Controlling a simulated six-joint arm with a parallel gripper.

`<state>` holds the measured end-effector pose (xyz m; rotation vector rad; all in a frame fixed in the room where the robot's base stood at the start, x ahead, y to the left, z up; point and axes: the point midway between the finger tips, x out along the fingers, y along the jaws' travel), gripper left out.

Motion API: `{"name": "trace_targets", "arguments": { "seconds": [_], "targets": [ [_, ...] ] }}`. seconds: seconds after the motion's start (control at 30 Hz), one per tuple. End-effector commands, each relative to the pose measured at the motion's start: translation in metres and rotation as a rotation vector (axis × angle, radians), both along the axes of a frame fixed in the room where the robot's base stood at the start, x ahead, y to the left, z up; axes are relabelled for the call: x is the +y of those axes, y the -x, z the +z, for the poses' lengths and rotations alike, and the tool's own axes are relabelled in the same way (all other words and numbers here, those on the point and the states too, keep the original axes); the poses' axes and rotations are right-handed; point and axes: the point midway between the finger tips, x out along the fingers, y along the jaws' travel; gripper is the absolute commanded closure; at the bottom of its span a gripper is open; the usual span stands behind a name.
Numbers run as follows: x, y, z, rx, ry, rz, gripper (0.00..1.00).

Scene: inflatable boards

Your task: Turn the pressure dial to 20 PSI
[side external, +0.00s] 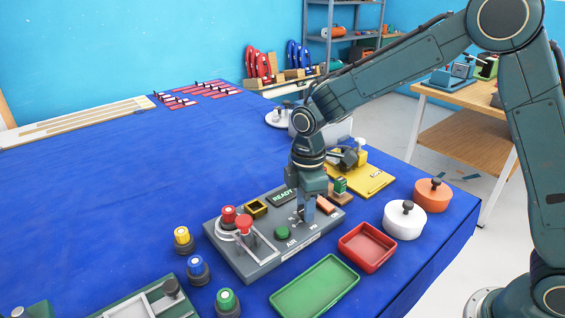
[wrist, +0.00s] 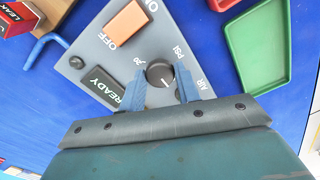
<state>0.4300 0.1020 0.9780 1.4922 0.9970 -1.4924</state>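The pressure dial (wrist: 160,75) is a round black knob with a white pointer line on a grey control panel (wrist: 92,48). My gripper (wrist: 161,78) points down at the panel, with one blue finger on each side of the dial. The fingers lie very close to its sides; I cannot tell whether they press on it. In the side external view, my gripper (side external: 306,212) is low over the right part of the panel (side external: 262,262), and the dial is hidden. "PSI" and "AIR" are printed near the dial.
The panel also bears a READY plate (wrist: 103,88), an orange rocker switch (wrist: 127,22), a green button (side external: 281,233) and red knobs (side external: 243,222). A red tray (side external: 366,248) and a green tray (side external: 315,288) lie beside it. The blue table (side external: 110,190) is clear at left.

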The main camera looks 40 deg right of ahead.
Motion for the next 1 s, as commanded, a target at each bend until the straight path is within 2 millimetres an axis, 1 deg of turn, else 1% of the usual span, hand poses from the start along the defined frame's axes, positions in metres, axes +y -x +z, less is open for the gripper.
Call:
{"name": "trace_targets", "arguments": {
  "seconds": [0.27, 0.47, 0.77, 1.0],
  "targets": [
    [0.0001, -0.0001, 0.0004, 0.0, 0.0, -0.02, 0.9],
    [0.0001, -0.0001, 0.0004, 0.0, 0.0, -0.087, 0.9],
    [0.0002, -0.0002, 0.0004, 0.0, -0.001, -0.293, 0.9],
    [0.0003, -0.0003, 0.0005, -0.001, -0.001, -0.517, 0.9]
  ]
}}
